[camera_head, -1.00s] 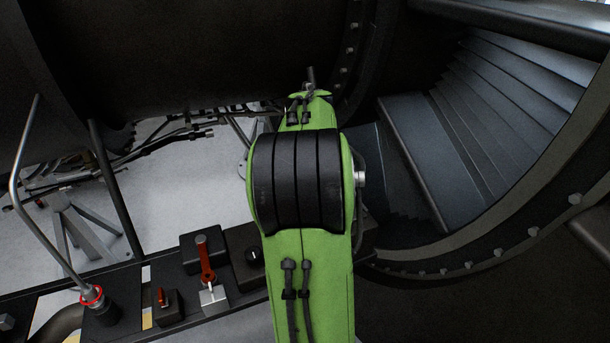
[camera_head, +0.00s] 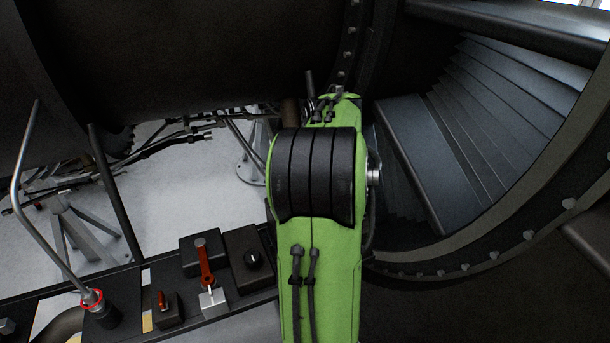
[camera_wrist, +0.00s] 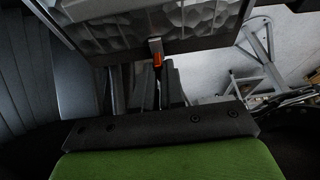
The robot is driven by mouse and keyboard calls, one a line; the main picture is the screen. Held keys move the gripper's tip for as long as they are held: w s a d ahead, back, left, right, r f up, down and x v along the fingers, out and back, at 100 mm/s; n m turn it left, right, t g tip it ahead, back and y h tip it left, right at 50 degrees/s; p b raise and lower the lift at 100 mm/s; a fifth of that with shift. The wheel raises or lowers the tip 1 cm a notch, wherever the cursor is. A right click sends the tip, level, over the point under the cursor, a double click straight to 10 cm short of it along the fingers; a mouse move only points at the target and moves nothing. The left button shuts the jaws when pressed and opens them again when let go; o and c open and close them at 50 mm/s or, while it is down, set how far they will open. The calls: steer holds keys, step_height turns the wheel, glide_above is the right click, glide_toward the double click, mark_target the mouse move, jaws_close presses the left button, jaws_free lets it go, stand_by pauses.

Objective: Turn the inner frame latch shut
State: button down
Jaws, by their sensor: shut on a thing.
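The inner frame latch (camera_wrist: 157,58) shows in the wrist view as a small orange handle with a pale metal end, at the lower edge of a dark, textured panel. My gripper (camera_wrist: 157,84) is just below it, its dark fingers shut on the latch handle. The fingers hide part of the handle, so its exact angle is hard to tell. In the head view my green arm hides both the gripper and this latch.
A dark bench at lower left in the head view carries a red lever (camera_head: 206,263), a smaller red switch (camera_head: 162,300) and a black knob box (camera_head: 252,258). A bent metal rod (camera_head: 28,205) rises at left. The large ribbed duct (camera_head: 500,120) curves closely at right.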

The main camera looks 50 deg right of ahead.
steer(key=c, duration=1.2)
jaws_free()
steer(key=p+v, duration=0.4)
steer(key=v, duration=1.1)
steer(key=shift+s+a+r, duration=0.15)
steer(key=shift+r, duration=0.2)
